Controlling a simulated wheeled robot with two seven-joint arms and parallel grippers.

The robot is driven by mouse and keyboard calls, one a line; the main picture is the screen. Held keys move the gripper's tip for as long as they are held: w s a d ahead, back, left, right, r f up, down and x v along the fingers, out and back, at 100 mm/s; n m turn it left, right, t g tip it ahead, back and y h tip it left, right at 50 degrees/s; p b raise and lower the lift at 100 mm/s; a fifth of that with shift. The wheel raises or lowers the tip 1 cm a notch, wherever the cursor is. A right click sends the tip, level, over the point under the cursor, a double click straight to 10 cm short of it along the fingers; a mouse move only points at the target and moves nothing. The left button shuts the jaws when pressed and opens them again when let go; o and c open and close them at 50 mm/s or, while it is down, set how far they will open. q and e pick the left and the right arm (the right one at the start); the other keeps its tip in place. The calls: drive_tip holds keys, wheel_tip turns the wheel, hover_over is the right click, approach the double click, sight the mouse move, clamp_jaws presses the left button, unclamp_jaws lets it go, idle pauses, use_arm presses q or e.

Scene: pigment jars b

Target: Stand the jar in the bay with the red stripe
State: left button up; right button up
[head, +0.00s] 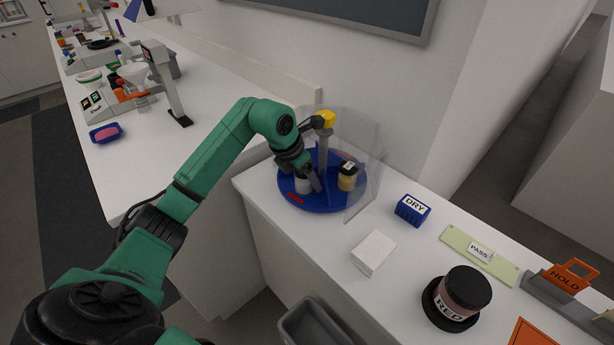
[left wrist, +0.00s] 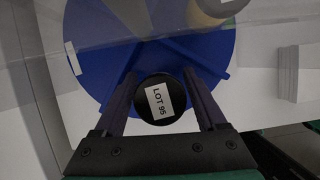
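The jar has a black lid labelled "LOT 95" (left wrist: 160,100). In the left wrist view it sits between the two fingers of my left gripper (left wrist: 162,85). In the head view its pale body (head: 303,186) is low over the blue round carousel (head: 322,206), partly hidden by my gripper (head: 313,182). A red stripe (head: 295,197) marks the carousel's front-left rim, close to the jar. Finger contact with the jar and the jar's contact with the floor are unclear. My right gripper is out of view.
A yellow jar with a dark lid (head: 347,182) stands in the carousel's right part. A grey post with a yellow top (head: 325,119) rises at its middle. A clear curved shield (head: 362,135) stands behind. White counter is free in front, near a white block (head: 373,252).

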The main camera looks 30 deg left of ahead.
use_arm(q)
drive_tip(key=shift+r, duration=0.3)
drive_tip(key=shift+s+a+r, duration=0.15)
drive_tip(key=shift+r, duration=0.2)
drive_tip(key=v, duration=1.1)
drive_tip(key=shift+b, duration=0.45)
